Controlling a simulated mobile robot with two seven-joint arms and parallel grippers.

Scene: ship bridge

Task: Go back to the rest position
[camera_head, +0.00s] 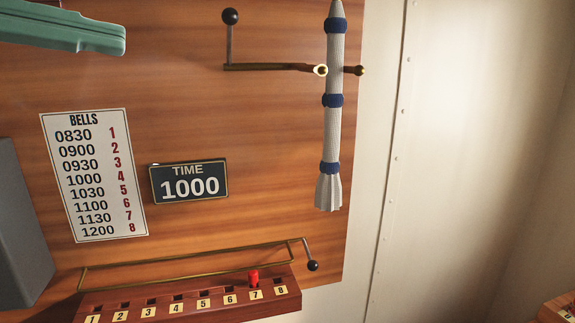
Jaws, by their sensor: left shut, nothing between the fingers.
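My left gripper (108,39) comes in at the top left of the head view as a pale teal shape. Its fingers are shut and empty, above the bells chart and apart from it. Much of my left arm lies outside the picture. My right gripper is not in view.
A white-and-blue bell rope (333,130) hangs at the panel's right edge, by a brass bar with a black-knobbed lever (230,40). A bells chart (95,175) and a time sign (189,182) reading 1000 are on the wood. Below, a red peg (253,277) stands at 7 in a numbered rack (190,309).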

